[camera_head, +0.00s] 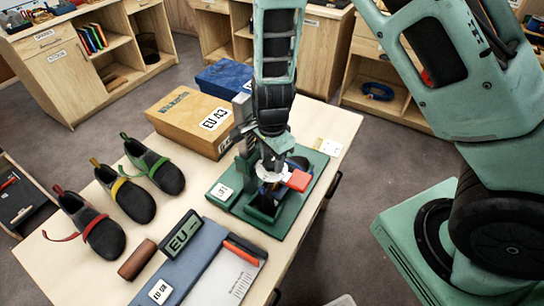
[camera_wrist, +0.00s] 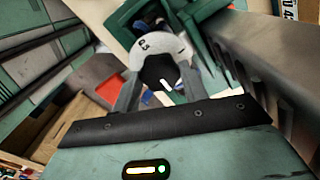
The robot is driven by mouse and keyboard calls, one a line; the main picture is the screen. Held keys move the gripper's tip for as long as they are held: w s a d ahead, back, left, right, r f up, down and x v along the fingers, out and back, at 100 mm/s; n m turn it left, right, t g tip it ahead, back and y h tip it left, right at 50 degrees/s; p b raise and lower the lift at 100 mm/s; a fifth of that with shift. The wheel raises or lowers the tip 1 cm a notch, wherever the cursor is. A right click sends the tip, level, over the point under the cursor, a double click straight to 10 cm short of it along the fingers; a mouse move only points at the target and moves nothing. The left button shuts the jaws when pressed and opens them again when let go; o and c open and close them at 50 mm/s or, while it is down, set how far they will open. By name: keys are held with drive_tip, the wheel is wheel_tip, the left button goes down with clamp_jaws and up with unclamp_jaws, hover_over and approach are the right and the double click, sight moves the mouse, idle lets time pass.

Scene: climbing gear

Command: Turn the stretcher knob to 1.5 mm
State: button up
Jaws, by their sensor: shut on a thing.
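The shoe stretcher stands on a green base (camera_head: 294,217) at the right part of the table, and my gripper (camera_head: 268,162) reaches down onto it from above. In the wrist view, my gripper (camera_wrist: 160,88) is shut on the black knob (camera_wrist: 157,70), one finger on each side. The knob has a white pointer line at its lower edge. A red block (camera_head: 298,180) sits beside the dial.
Several climbing shoes (camera_head: 132,200) stand at the table's left. A cardboard box (camera_head: 190,120) and a blue box (camera_head: 224,77) are behind the stretcher.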

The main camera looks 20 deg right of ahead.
sight(272, 161)
drive_tip(key=o, duration=1)
wheel_tip(272, 161, up, 17)
drive_tip(key=shift+r, duration=0.2)
